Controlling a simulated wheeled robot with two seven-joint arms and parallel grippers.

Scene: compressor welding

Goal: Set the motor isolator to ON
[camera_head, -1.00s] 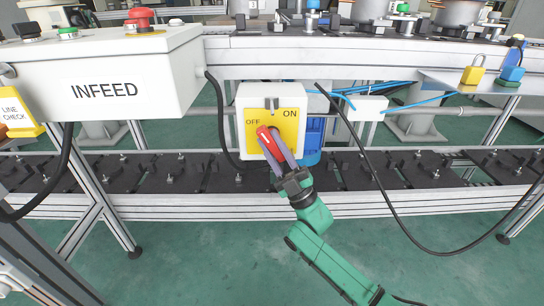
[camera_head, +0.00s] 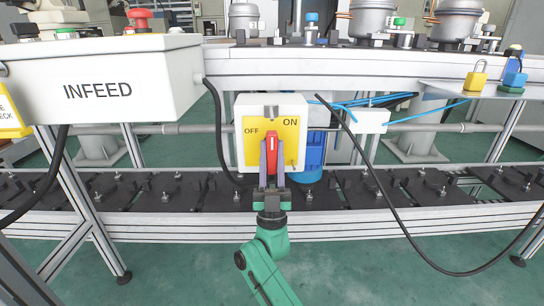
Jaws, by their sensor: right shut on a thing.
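The motor isolator (camera_head: 240,110) is a white box with a yellow face plate (camera_head: 291,133), marked OFF at left and ON at right. It hangs under the conveyor frame in the middle of the head view. Its red handle (camera_head: 271,150) stands about upright, between the two marks. My right gripper (camera_head: 271,158) is shut on the red handle from below, one finger on each side. The fingers hide part of the handle and the lower face plate. My left gripper is not in view.
A white INFEED box (camera_head: 110,85) with a red button (camera_head: 140,14) stands at upper left. A black cable (camera_head: 385,190) hangs right of the isolator. A yellow padlock (camera_head: 476,77) sits on a shelf at right. A blue motor (camera_head: 312,155) is behind the isolator.

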